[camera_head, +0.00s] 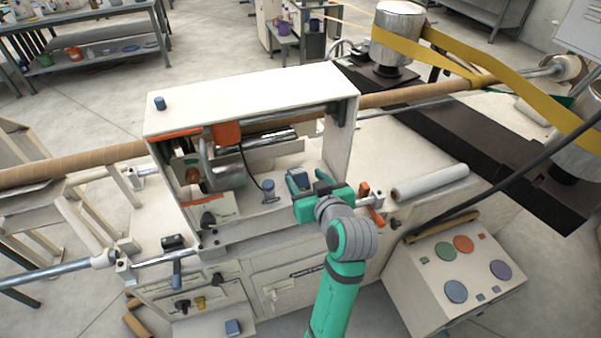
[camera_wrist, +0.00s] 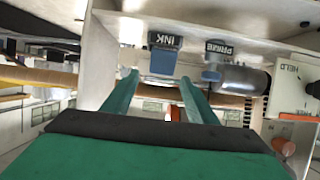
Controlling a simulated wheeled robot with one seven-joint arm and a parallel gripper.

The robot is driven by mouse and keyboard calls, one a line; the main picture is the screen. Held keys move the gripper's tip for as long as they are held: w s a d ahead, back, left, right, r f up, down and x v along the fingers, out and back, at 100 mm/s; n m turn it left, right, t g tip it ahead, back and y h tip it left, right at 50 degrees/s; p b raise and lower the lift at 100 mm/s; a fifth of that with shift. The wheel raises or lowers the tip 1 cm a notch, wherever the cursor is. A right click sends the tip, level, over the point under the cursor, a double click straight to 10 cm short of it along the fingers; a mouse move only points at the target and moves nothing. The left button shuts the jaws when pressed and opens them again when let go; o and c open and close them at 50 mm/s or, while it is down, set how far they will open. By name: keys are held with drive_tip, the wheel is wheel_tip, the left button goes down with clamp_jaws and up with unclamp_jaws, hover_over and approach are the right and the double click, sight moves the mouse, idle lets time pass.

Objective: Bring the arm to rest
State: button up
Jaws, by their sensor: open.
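My gripper (camera_wrist: 158,85) shows in the wrist view as two green fingers set well apart, with nothing between them. In the head view my green and grey arm reaches up from the bottom to the front opening of the white machine housing (camera_head: 250,97). There my gripper is beside a blue block (camera_head: 298,179); whether they touch is hidden. In the wrist view a blue block under a label reading INK (camera_wrist: 164,60) lies beyond the fingertips. A second label, which seems to read PRIME (camera_wrist: 218,47), is to its right above a metal cylinder (camera_wrist: 242,79).
A control box (camera_head: 455,272) with coloured round buttons stands right of my arm. A white roll (camera_head: 430,184) lies on the machine top. A long brown tube (camera_head: 75,163) runs through the housing. Yellow belts (camera_head: 440,55) wrap metal drums at upper right. A black cable crosses at right.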

drive_tip(key=shift+v, duration=2.25)
drive_tip(key=s+f+m+t+h, duration=0.1)
drive_tip(key=s+f+m+h, duration=0.1)
drive_tip(key=s+f, duration=0.6)
drive_tip(key=s+f+m+h, duration=0.2)
drive_tip(key=s+f, duration=0.3)
drive_tip(key=f, duration=0.6)
drive_tip(key=s+a, duration=0.1)
drive_tip(key=s, duration=1.1)
drive_tip(key=s+a+t, duration=0.1)
drive_tip(key=s+a, duration=0.1)
drive_tip(key=s, duration=1)
drive_tip(key=shift+s+a+r+t, duration=0.25)
drive_tip(key=shift+a+t, duration=0.05)
